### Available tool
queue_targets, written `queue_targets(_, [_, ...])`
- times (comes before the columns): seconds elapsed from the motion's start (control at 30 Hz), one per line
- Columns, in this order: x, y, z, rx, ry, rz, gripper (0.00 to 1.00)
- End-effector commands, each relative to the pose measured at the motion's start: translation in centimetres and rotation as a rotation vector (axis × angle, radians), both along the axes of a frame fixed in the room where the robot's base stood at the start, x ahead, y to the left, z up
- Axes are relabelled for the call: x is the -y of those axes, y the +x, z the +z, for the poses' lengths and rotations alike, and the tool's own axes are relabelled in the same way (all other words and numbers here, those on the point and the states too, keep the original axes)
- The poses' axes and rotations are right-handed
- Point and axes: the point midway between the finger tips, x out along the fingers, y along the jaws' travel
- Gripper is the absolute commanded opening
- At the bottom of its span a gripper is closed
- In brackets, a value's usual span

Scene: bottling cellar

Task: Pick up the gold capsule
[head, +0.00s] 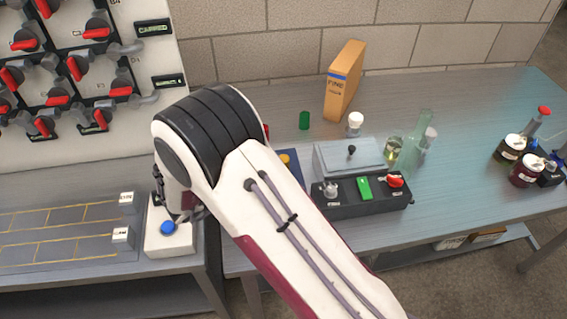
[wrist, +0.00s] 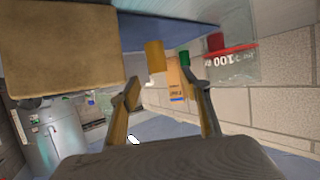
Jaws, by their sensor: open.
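The gold capsule (wrist: 155,56) is a small yellow-gold cylinder. In the wrist view it stands beyond my fingertips, roughly between them. In the head view only a bit of the gold capsule (head: 285,158) shows over a blue surface (head: 294,166), beside my arm, which hides the rest. My gripper (wrist: 162,74) is open and nothing is between its fingers. In the head view my arm hides most of the gripper, so its distance from the capsule cannot be told there.
A green capsule (head: 305,120) stands close by; a red capsule (wrist: 215,42) is by a clear marked container (wrist: 235,62). An orange box (head: 343,82), a white-capped jar (head: 355,123) and a black control box (head: 361,196) stand nearby. A tan block (wrist: 60,50) fills the wrist view's upper left.

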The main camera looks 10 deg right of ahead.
Motion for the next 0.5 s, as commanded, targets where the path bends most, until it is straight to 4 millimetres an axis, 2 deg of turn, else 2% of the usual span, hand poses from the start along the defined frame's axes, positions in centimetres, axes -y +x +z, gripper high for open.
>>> queue_targets(0.33, [0.14,0.08,-0.03,0.000,0.000,0.000,0.47])
queue_targets(0.5, [0.96,0.54,-0.20,0.000,-0.001,-0.002,0.47])
